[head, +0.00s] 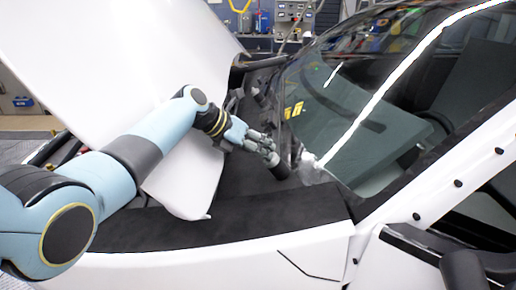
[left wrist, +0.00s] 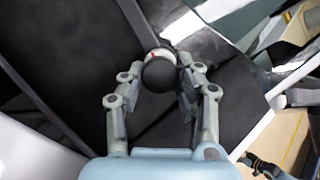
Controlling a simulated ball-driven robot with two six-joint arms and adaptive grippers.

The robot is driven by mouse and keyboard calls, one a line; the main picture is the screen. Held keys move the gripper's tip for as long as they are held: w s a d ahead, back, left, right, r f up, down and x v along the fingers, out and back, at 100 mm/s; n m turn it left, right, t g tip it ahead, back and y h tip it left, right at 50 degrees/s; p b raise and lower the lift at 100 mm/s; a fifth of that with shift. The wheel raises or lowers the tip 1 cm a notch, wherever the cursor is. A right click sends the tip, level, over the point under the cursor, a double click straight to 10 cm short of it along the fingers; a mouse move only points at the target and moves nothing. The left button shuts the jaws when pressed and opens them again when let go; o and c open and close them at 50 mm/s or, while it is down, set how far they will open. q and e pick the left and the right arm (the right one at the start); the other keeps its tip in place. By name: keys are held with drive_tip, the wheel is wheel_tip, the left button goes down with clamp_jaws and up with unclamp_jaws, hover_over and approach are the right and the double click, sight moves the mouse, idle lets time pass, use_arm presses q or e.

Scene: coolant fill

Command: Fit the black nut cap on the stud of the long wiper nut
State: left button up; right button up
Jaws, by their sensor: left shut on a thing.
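My left gripper (head: 272,157) reaches over the black cowl at the base of the windshield. In the left wrist view its two fingers (left wrist: 158,84) are closed around a black rounded nut cap (left wrist: 159,75). In the head view a dark short cylinder (head: 281,170) shows right at the fingertips. The stud of the long wiper nut cannot be made out. My right gripper is not in view.
The raised white hood (head: 130,55) stands behind my left arm. The windshield (head: 350,110) slopes up close to the right of the gripper. The black cowl (head: 235,200) is clear toward the front. The white fender (head: 210,265) runs along the near side.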

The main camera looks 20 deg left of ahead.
use_arm(q)
drive_tip(key=shift+d+f, duration=0.1)
drive_tip(key=shift+f, duration=0.1)
drive_tip(key=o, duration=0.9)
drive_tip(key=shift+r, duration=0.1)
drive_tip(key=v, duration=1.2)
